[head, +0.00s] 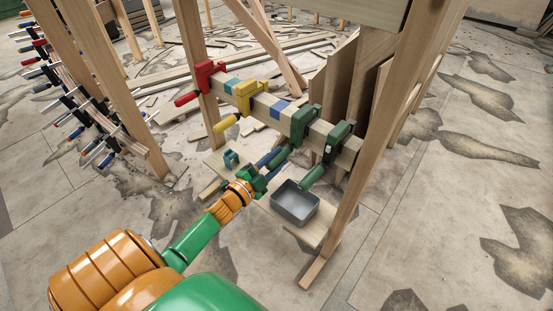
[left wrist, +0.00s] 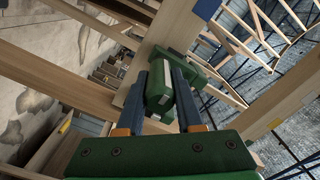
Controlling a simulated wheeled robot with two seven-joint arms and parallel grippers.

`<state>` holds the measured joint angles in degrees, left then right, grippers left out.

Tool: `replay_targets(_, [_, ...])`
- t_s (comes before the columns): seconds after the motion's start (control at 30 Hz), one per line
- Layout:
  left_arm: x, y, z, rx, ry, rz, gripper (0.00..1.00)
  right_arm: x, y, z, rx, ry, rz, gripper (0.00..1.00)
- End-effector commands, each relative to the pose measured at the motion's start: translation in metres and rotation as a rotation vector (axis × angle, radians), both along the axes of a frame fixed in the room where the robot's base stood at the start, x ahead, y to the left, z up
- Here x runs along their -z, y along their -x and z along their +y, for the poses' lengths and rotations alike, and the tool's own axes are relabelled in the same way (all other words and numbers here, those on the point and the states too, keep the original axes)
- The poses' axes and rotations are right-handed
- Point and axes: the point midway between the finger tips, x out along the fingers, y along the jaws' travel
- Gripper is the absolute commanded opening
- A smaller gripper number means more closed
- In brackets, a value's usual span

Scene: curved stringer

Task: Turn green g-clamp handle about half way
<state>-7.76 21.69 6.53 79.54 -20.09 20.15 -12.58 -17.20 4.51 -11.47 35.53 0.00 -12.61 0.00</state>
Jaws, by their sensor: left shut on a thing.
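My left gripper (head: 277,157) reaches in from the lower left to the left one of two green g-clamps (head: 305,122) on a wooden beam. In the left wrist view the clamp's green handle (left wrist: 159,92) lies between the two dark blue fingers (left wrist: 160,105), which are shut on it. In the head view this handle is mostly hidden by the gripper. The right green g-clamp (head: 338,142) has its own handle (head: 314,176) hanging free, close right of my gripper. My right gripper is not in view.
A red clamp (head: 208,74) and a yellow clamp (head: 245,97) sit further left on the beam (head: 263,105). A grey bin (head: 295,203) stands on a low board below, right of my gripper. A wooden post (head: 385,130) stands right of the clamps. A rack of clamps is at far left.

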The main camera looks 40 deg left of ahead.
Motion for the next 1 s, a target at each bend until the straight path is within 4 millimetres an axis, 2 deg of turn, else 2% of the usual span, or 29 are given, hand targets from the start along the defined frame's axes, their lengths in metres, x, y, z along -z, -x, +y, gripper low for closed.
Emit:
replay_targets(0.33, [0.001,0.000,0.000,0.000,-0.001,0.001,0.00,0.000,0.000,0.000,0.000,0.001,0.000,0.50])
replay_targets(0.37, [0.001,0.000,0.000,0.000,-0.001,0.001,0.41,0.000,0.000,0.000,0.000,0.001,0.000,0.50])
replay_targets(0.4, [0.001,0.000,0.000,0.000,-0.001,0.001,0.52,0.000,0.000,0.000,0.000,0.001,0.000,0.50])
replay_targets(0.47, [0.001,0.000,0.000,0.000,-0.001,0.001,0.66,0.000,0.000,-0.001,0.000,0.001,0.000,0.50])
replay_targets(0.77, [0.000,0.002,0.000,0.000,0.000,0.001,0.66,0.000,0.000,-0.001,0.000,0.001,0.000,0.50])
replay_targets(0.87, [0.000,0.017,0.001,0.000,0.000,0.004,0.66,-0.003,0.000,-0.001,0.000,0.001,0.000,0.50])
replay_targets(1.0, [0.000,0.049,0.003,-0.001,0.001,0.005,0.66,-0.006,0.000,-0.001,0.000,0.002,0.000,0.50])
